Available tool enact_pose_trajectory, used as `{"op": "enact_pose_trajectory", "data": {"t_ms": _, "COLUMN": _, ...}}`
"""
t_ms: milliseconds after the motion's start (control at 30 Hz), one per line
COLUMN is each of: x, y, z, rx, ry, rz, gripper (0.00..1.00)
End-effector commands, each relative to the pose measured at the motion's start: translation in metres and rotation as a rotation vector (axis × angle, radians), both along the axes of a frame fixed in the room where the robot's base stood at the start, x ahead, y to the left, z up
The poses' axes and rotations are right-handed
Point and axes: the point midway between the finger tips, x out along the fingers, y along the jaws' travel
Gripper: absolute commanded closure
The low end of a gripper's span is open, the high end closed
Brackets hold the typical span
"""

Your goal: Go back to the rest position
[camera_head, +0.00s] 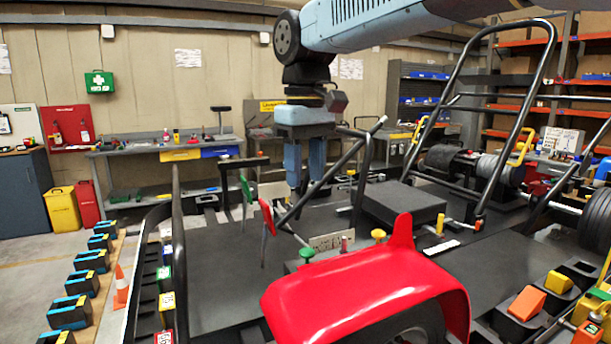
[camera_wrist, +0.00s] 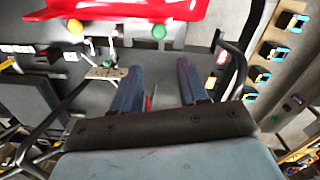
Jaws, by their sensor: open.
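My gripper (camera_head: 305,186) hangs from the arm with its fingers pointing down, above the kart frame's dark floor panel (camera_head: 215,290). Its two blue fingers are apart with nothing held between them. In the wrist view my gripper (camera_wrist: 160,75) also shows open, with dark floor and a thin red piece visible beyond the gap. The red fairing (camera_head: 365,285) lies in front of the gripper in the head view, and at the top of the wrist view (camera_wrist: 130,8).
Green (camera_head: 245,188) and red (camera_head: 267,215) pedals stand left of my gripper. Tubular bars (camera_head: 500,120) rise at right. Black bins (camera_head: 75,308), an orange-white cone (camera_head: 120,287) and a workbench (camera_head: 150,148) are at left and back.

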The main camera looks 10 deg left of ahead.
Motion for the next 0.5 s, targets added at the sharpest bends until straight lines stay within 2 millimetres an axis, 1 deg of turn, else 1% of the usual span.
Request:
{"op": "enact_pose_trajectory", "data": {"t_ms": 167, "x": 0.000, "y": 0.000, "z": 0.000, "rx": 0.000, "ry": 0.000, "rz": -0.001, "gripper": 0.56}}
{"op": "enact_pose_trajectory", "data": {"t_ms": 267, "x": 0.000, "y": -0.008, "z": -0.001, "rx": 0.002, "ry": -0.010, "rz": -0.017, "gripper": 0.56}}
{"op": "enact_pose_trajectory", "data": {"t_ms": 367, "x": -0.001, "y": -0.028, "z": -0.003, "rx": 0.010, "ry": -0.038, "rz": -0.065, "gripper": 0.56}}
{"op": "enact_pose_trajectory", "data": {"t_ms": 467, "x": -0.004, "y": -0.061, "z": -0.009, "rx": 0.024, "ry": -0.083, "rz": -0.142, "gripper": 0.56}}
{"op": "enact_pose_trajectory", "data": {"t_ms": 500, "x": -0.006, "y": -0.077, "z": -0.012, "rx": 0.030, "ry": -0.102, "rz": -0.179, "gripper": 0.56}}
